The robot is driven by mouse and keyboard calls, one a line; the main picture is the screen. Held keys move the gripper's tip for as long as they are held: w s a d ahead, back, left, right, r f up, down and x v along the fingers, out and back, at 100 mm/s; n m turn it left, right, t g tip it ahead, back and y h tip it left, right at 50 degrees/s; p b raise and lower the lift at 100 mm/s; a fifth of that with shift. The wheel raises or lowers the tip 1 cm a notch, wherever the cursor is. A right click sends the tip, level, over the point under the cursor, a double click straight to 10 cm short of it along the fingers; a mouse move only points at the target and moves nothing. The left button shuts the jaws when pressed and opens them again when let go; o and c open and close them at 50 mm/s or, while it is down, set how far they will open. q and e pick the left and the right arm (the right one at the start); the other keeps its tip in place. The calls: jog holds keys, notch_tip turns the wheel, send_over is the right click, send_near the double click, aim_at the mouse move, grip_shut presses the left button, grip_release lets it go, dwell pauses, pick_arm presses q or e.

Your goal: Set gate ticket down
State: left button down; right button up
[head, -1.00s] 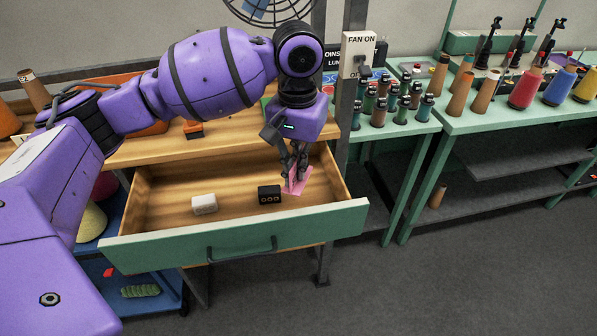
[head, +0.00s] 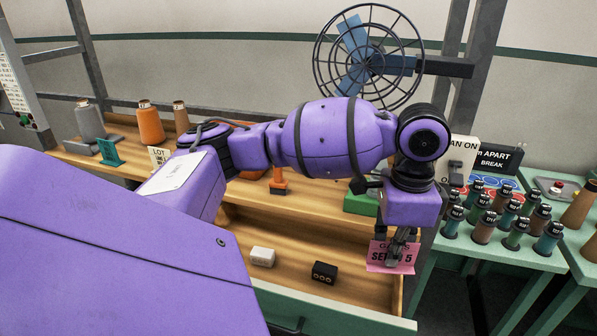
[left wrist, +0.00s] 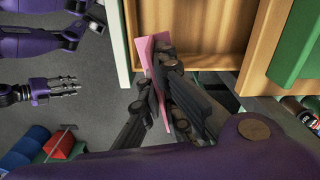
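A pink ticket (head: 390,258) with dark lettering, partly readable as "SET" and "5", hangs upright from my left gripper (head: 400,252) at the right end of the open drawer (head: 330,303). The left fingers are closed on it and cover part of its print. In the left wrist view the ticket (left wrist: 147,58) stands between the fingers (left wrist: 163,85), beside the drawer's wooden interior. My right gripper (left wrist: 66,88) shows only in the left wrist view, at the left, empty, with its fingers apart.
A white block (head: 262,257) and a black block (head: 324,272) lie in the drawer, with bare wood around them. A caged fan (head: 370,58) stands behind the arm. Several labelled spools (head: 500,215) crowd the green table to the right.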

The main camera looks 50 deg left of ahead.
pick_arm(q)
jog(key=shift+s+a+r+m, duration=0.2)
jog(key=shift+s+a+m, duration=0.5)
jog(key=shift+m, duration=0.4)
notch_tip(320, 180, down, 12)
jog(key=shift+w+f+b, duration=0.1)
jog(key=shift+b, duration=0.45)
notch_tip(320, 180, down, 5)
jog(key=shift+f, duration=0.35)
pick_arm(e)
jog(key=shift+s+d+f, duration=0.2)
jog(key=shift+s+f, duration=0.25)
jog(key=shift+f, duration=0.3)
pick_arm(q)
jog(key=shift+f, duration=0.2)
pick_arm(e)
jog(key=shift+w+a, duration=0.1)
jog(key=shift+a, duration=0.05)
pick_arm(q)
jog(key=c, duration=2)
grip_release()
jog(key=shift+r, duration=0.1)
